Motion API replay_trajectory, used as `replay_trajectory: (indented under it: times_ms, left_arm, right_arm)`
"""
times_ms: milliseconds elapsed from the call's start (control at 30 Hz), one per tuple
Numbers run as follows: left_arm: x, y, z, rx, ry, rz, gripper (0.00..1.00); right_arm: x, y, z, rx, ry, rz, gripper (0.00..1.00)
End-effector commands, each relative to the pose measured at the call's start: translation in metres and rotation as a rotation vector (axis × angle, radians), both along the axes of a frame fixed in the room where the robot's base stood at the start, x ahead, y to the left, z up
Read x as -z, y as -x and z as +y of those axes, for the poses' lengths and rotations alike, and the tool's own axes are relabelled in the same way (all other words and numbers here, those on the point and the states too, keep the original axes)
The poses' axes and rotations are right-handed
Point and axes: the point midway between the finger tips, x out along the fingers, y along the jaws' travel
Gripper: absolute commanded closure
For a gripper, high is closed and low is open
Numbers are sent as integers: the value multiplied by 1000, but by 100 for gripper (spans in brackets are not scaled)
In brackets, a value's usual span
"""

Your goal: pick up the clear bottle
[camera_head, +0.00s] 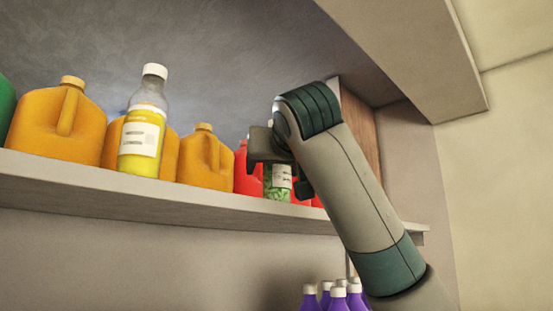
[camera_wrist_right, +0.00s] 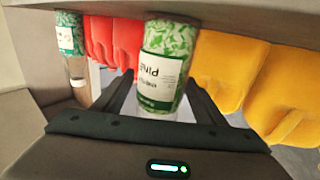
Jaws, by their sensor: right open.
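A clear bottle with green contents and a white label (camera_head: 277,184) stands on the shelf, partly hidden behind my right gripper (camera_head: 279,176). In the right wrist view, which looks inverted, this bottle (camera_wrist_right: 165,65) stands between the two open fingers of my right gripper (camera_wrist_right: 160,85). I cannot tell whether the fingers touch it. A second clear bottle, with yellow contents and a white cap (camera_head: 141,125), stands further left at the shelf's front. My left gripper is not in view.
The shelf (camera_head: 180,200) also holds orange jugs (camera_head: 60,123) and a red jug (camera_head: 247,176). Another green-filled bottle (camera_wrist_right: 69,40) shows in the wrist view. Purple bottles (camera_head: 337,298) stand below.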

Motion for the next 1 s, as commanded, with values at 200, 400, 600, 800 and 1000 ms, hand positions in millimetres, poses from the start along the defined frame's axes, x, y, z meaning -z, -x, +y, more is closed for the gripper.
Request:
replay_trajectory:
  times_ms: [200,400,600,800,1000]
  left_arm:
    - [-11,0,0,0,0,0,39]
    - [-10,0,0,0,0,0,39]
    - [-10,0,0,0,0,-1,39]
    - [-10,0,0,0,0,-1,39]
    - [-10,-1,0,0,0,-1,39]
  right_arm:
    - [0,-13,1,1,0,1,35]
    - [1,-13,1,0,0,0,35]
    - [1,-13,2,0,0,0,35]
    - [1,-13,2,0,0,0,61]
    - [0,-13,2,0,0,-1,89]
